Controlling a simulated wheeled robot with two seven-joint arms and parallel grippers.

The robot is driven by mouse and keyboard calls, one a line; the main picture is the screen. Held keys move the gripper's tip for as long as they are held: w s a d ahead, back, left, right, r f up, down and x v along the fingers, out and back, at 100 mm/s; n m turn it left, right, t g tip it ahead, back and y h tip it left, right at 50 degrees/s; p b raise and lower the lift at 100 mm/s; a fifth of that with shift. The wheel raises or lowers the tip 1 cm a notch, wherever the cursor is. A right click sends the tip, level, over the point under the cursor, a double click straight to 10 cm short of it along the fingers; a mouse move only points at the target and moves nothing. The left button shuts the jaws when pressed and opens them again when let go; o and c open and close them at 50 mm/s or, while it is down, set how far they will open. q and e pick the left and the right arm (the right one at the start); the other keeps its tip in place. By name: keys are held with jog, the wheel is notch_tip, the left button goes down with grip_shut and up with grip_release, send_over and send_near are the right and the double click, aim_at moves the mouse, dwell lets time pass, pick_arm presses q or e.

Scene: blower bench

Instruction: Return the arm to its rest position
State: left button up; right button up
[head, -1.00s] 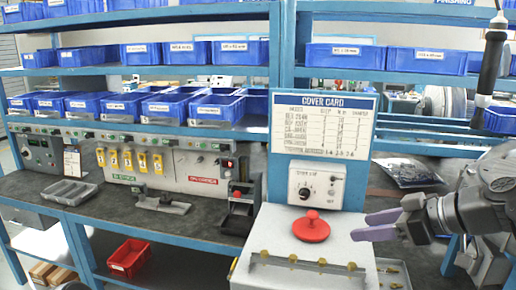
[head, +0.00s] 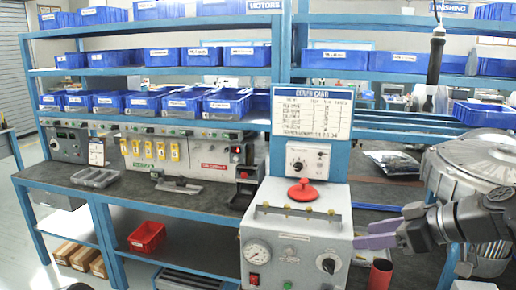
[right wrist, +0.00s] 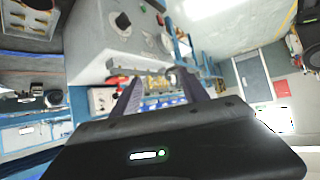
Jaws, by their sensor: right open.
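My right gripper (head: 376,234) is in the head view at the lower right, beside the right side of the grey test box (head: 298,250). Its two purple-grey fingers are apart with nothing between them. In the right wrist view the fingers (right wrist: 160,92) also stand apart and empty, and the grey box (right wrist: 98,38) is beyond them. My left gripper is in neither view.
A red knob (head: 302,191) tops the grey box. A large grey blower housing (head: 485,165) is close to my right arm. A red cylinder (head: 380,274) is below the gripper. The blue bench (head: 115,203) and bin shelves fill the left and back.

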jog(key=w+a+f+m+g+h, duration=0.1)
jog(key=w+f+m, duration=0.1)
jog(key=f, duration=0.7)
jog(key=w+a+f+m+g+h, duration=0.1)
jog(key=f+m, duration=0.1)
jog(key=f, duration=0.8)
jog(key=s+a+f+m+g+h, duration=0.1)
jog(key=s+a+f, duration=0.1)
jog(key=f, duration=0.7)
jog(key=s+a+f+m+g, duration=0.1)
jog(key=s+a+f+m, duration=0.1)
jog(key=f, duration=0.6)
jog(key=s+a+f+m+g, duration=0.1)
jog(key=s+a+f, duration=0.4)
jog(key=s+f, duration=0.4)
jog(key=s+a+f+m+g, duration=0.2)
jog(key=s+a+f, duration=0.3)
jog(key=s+f, duration=0.5)
jog(key=s, duration=0.3)
jog(key=shift+s+a+m+h, duration=0.15)
jog(key=shift+s+m+h, duration=0.15)
jog(key=shift+s+h, duration=0.1)
jog(key=shift+w, duration=0.1)
